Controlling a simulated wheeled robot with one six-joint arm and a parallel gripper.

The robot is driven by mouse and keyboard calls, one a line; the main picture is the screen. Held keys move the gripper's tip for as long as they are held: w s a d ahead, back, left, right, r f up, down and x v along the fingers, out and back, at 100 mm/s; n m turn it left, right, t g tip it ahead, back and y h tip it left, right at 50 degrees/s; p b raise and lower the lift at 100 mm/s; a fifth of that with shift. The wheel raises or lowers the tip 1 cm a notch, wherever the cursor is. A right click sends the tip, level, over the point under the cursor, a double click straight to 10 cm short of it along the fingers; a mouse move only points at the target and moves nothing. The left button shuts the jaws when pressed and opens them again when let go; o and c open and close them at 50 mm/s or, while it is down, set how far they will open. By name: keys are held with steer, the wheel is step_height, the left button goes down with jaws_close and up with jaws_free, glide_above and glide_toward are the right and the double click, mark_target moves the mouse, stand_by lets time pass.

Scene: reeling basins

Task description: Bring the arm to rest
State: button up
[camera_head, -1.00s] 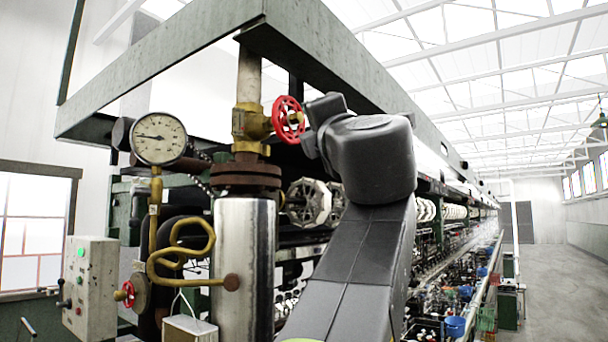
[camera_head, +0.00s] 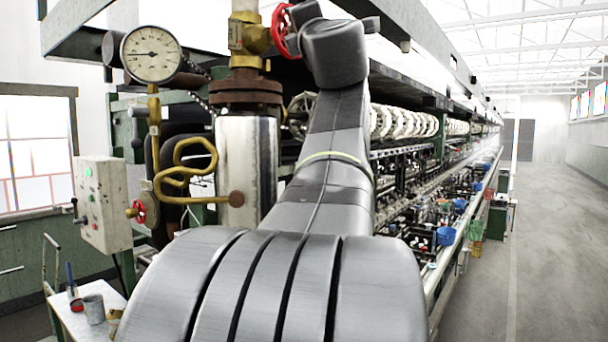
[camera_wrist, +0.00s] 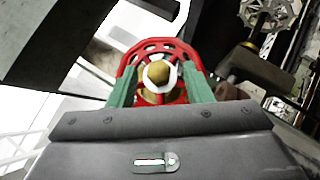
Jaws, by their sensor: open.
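My gripper (camera_wrist: 160,88) shows in the wrist view with its two green fingers apart, one on each side of the red handwheel (camera_wrist: 161,52). The wheel's rim and its brass hub lie between and just beyond the fingers. I cannot tell whether the fingers touch the rim. In the head view, my arm reaches up and away from the foreground, its wrist close beside the same red handwheel (camera_head: 283,28) on the brass valve (camera_head: 249,36). The fingers are hidden there.
A pressure gauge (camera_head: 151,54), a coiled brass pipe (camera_head: 183,172) and a steel cylinder (camera_head: 247,165) stand left of my arm. A control box (camera_head: 103,200) and a small white table (camera_head: 75,322) are farther left. The aisle floor (camera_head: 545,240) at right is clear.

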steer(key=shift+w+r, duration=0.1)
steer(key=shift+w, duration=0.1)
steer(key=shift+s, duration=0.1)
steer(key=b+v, duration=0.4)
steer(key=v, duration=0.9)
steer(key=p+x, duration=0.4)
steer(key=x, duration=0.9)
steer(key=shift+w+a, duration=0.1)
steer(key=shift+w, duration=0.1)
steer(key=shift+s+n, duration=0.1)
steer(key=shift+n, duration=0.3)
steer(key=shift+f+n+t+y+b, duration=0.2)
steer(key=shift+n+t+y+b, duration=0.4)
steer(key=shift+n+y, duration=1.15)
